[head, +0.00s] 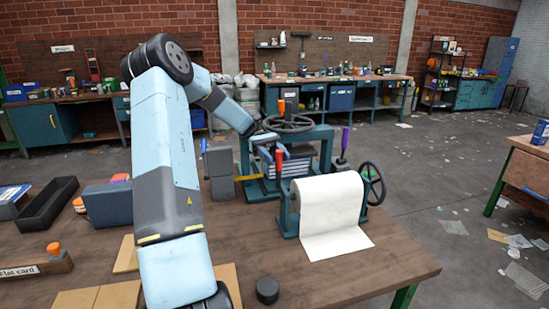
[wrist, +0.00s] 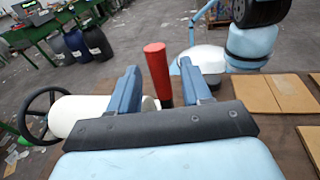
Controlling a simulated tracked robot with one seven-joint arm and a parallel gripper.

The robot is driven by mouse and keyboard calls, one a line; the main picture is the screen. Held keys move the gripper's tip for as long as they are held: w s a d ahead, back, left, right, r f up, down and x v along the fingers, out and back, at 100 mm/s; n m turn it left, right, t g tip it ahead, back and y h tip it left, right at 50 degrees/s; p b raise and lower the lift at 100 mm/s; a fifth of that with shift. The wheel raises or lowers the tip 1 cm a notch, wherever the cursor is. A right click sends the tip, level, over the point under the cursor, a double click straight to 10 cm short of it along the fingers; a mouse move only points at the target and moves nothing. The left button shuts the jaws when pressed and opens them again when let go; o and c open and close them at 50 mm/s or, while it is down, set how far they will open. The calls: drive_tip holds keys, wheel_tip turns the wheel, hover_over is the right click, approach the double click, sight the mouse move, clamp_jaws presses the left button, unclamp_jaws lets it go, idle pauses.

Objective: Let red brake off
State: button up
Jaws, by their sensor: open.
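The red brake handle (head: 279,163) stands upright on the machine at the middle of the workbench, behind the left end of the white paper roll (head: 328,203). In the wrist view the red handle (wrist: 157,72) shows between the two blue fingers of my gripper (wrist: 160,85). My gripper (head: 268,142) is open, just above and behind the handle in the head view. The handle's lower end is hidden by the gripper body in the wrist view.
A large handwheel (head: 288,124) and an orange-topped handle (head: 281,106) are behind my gripper. A yellow lever (head: 249,177) is to the left, a purple handle (head: 345,138) to the right. A second handwheel (head: 371,184) is beside the roll. The bench's right front is clear.

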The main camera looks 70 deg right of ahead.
drive_tip(key=v, duration=1.2)
idle(0.6)
drive_tip(key=shift+w+f, duration=0.1)
drive_tip(key=shift+f, duration=0.05)
idle(0.6)
